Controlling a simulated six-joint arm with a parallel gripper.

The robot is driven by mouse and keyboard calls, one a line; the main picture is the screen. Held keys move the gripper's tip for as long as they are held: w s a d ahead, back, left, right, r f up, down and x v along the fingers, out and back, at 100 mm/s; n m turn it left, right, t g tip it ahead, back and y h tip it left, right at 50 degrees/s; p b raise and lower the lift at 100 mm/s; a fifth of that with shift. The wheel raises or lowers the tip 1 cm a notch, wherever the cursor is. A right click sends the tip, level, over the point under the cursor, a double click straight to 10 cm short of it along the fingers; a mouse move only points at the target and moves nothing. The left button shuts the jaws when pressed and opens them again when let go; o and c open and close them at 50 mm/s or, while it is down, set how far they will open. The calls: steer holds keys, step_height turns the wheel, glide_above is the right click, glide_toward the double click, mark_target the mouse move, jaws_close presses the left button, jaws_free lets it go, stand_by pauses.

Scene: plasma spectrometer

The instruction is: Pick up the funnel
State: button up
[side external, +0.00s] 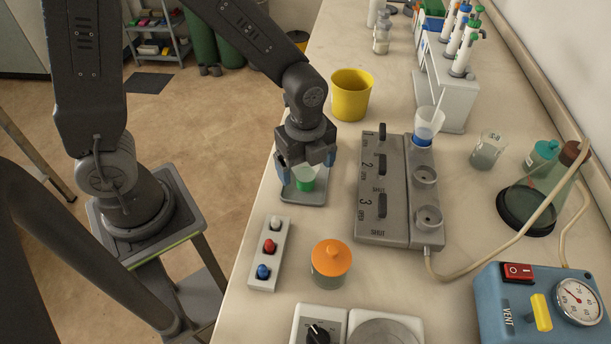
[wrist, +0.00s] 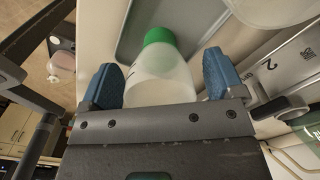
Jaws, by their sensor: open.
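A translucent cup-shaped funnel (side external: 428,122), blue at its lower part and with a thin white stick in it, stands at the far end of the grey valve block (side external: 396,229). My gripper (side external: 305,176) is to the left of it, low over a small grey tray (side external: 304,198). Its blue fingers are open on either side of a whitish translucent bottle with a green cap (side external: 306,184). In the wrist view, the bottle (wrist: 160,90) lies between the open fingers (wrist: 160,85). I cannot tell whether they touch it.
A yellow bucket (side external: 351,95) stands behind my gripper. A switch strip (side external: 268,255) and an orange-lidded jar (side external: 331,263) are in front. A pipette stand (side external: 446,90) is close behind the funnel, with a beaker (side external: 487,152) to its right. A hose leaves the block's front.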

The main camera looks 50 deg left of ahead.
steer(key=shift+f, duration=0.2)
steer(key=shift+c, duration=0.4)
steer(key=c, duration=0.9)
steer(key=shift+r, duration=0.15)
steer(key=shift+c, duration=0.2)
steer(key=shift+r, duration=0.3)
steer(key=r, duration=0.3)
steer(key=shift+a+r, duration=0.35)
steer(key=shift+r, duration=0.05)
steer(key=s+a+r, duration=0.2)
steer(key=a+r, duration=0.4)
steer(key=a, duration=0.4)
steer(key=shift+a+r, duration=0.25)
steer(key=shift+a, duration=0.15)
